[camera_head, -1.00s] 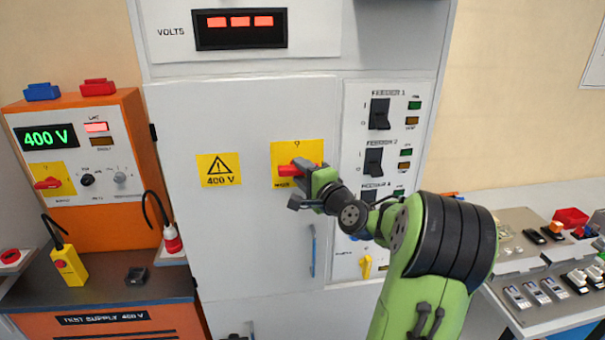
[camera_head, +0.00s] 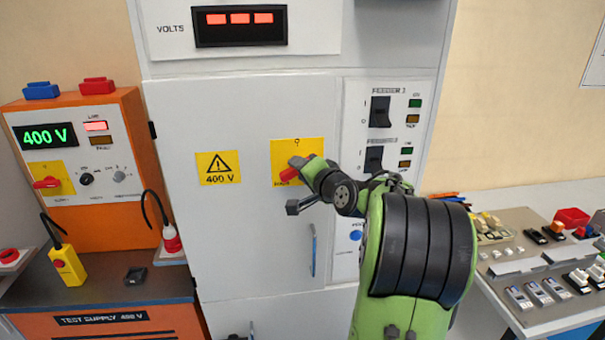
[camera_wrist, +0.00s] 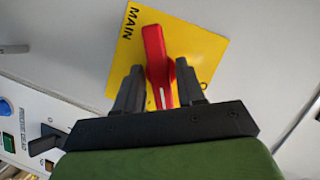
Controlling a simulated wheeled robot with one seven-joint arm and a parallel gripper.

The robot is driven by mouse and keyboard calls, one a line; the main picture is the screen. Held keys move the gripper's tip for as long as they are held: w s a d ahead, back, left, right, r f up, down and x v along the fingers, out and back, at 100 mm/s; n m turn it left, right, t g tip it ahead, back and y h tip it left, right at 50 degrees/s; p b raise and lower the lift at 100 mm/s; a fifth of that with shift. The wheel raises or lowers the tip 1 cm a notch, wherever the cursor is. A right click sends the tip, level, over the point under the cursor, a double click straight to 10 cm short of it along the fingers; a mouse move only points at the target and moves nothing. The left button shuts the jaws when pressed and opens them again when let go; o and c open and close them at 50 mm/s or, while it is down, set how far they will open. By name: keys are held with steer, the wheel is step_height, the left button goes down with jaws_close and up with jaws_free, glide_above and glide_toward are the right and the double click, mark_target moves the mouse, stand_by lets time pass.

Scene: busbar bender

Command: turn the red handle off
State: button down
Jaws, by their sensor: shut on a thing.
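The red handle (camera_wrist: 156,55) sits on a yellow plate (camera_wrist: 205,55) marked MAIN in the wrist view. In the head view the red handle (camera_head: 289,174) shows on its yellow plate (camera_head: 310,148) on the grey cabinet door, partly hidden by my gripper. My gripper (camera_wrist: 159,85) is shut on the handle, one dark finger on each side of its lower part. In the head view my gripper (camera_head: 300,170) reaches the plate from the right. The handle looks tilted there, its left end lower.
An orange test supply (camera_head: 90,150) with its own red knob (camera_head: 46,183) stands on the left. Black feeder switches (camera_head: 380,112) line the panel right of the door. A bench of parts (camera_head: 540,270) stands at right.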

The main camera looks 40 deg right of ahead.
steer(key=shift+w+a+r+n+g+h+b, duration=0.1)
steer(key=shift+n+g+h+b, duration=0.7)
steer(key=shift+n, duration=0.6)
steer(key=shift+s+a+n+g+h+b, duration=0.1)
steer(key=shift+n+g+h+b, duration=0.4)
steer(key=shift+n+b, duration=0.75)
steer(key=shift+w+a+r+n+g+h+b, duration=0.1)
steer(key=shift+n+g+h+b, duration=0.6)
steer(key=shift+n, duration=0.85)
steer(key=c, duration=1)
jaws_free()
steer(key=shift+w+d+f, duration=0.1)
steer(key=shift+d, duration=0.1)
steer(key=v, duration=1.5)
steer(key=shift+s+r+b, duration=0.3)
steer(key=shift+b, duration=0.05)
